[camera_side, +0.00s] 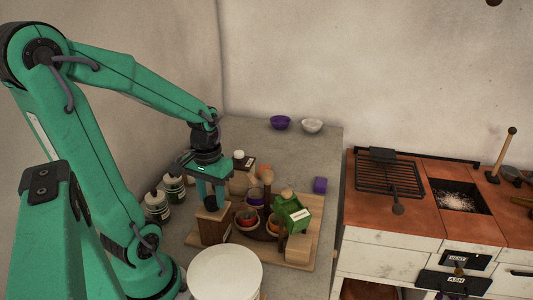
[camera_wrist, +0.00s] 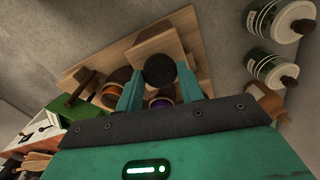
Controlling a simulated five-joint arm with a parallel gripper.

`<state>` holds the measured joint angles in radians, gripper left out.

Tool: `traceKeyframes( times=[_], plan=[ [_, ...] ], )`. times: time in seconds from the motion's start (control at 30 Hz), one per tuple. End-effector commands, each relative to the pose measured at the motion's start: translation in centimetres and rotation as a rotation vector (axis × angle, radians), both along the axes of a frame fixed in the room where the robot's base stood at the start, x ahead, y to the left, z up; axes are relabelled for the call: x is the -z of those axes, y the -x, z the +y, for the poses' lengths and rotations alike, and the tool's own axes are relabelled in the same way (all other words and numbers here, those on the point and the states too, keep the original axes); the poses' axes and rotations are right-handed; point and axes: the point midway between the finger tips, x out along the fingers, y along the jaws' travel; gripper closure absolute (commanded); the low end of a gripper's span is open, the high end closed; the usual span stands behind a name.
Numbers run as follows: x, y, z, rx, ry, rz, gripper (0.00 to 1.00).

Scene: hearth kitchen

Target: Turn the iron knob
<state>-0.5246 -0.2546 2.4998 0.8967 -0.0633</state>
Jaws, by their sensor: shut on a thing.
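The iron knob (camera_wrist: 159,69) is a dark, round piece between my two fingers in the wrist view. In the side view it shows as a dark shape (camera_side: 210,203) at the fingertips, on top of a wooden block (camera_side: 214,229). My gripper (camera_side: 211,194) points down over the block and is shut on the knob. In the wrist view the fingers of my gripper (camera_wrist: 160,84) stand on either side of it. The fingers partly hide the knob in the side view, and its turn angle cannot be read.
Close right of the block are small bowls (camera_side: 247,219) and a green box (camera_side: 291,213) on a wooden board (camera_side: 300,254). Labelled jars (camera_side: 157,206) stand left, and a white round container (camera_side: 226,274) in front. A grill (camera_side: 388,174) is farther right. The back counter is mostly clear.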

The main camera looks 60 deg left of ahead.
Motion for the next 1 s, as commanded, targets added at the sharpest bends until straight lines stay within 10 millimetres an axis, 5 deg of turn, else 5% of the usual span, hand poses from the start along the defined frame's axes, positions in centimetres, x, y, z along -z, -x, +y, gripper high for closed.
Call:
traceKeyframes(
  times=[0.03, 0.07, 0.17, 0.63, 1.0],
  plan=[
    [-0.1, 0.0, 0.0, 0.0, -0.001, -0.001, 0.85],
    [-0.1, 0.0, 0.0, -0.001, -0.001, -0.001, 0.59],
    [-0.1, 0.0, 0.0, -0.001, -0.001, -0.001, 0.41],
    [-0.6, -0.1, 0.0, -0.001, -0.002, -0.002, 0.41],
    [-4.5, -0.1, 0.1, -0.001, -0.003, -0.004, 0.41]
  ],
)
